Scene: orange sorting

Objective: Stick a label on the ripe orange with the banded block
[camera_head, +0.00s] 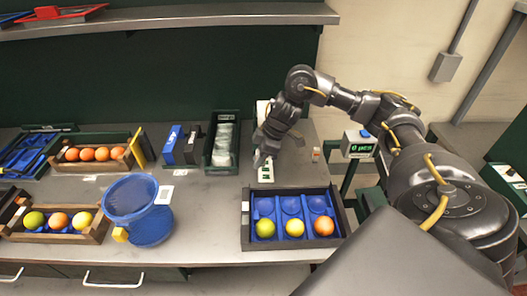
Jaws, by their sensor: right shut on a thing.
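The dark tray (246,232) with blue compartments stands at the front right of the bench. It holds a green-yellow fruit at left (265,228), a yellow fruit in the middle (295,227) and the ripe orange (324,226) at right. My right gripper (262,157) reaches in from the right, behind the tray, fingers pointing down. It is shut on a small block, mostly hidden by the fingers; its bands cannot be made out. Just below the fingertips lies a white card with dark green squares (266,175). My left gripper is out of view.
A small white-and-orange block (316,154) stands near the bench's right edge, beside a display (358,144). A blue basket (140,235) stands left of the tray. Wooden crates of fruit (97,166) and a green bin (209,160) fill the left and back.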

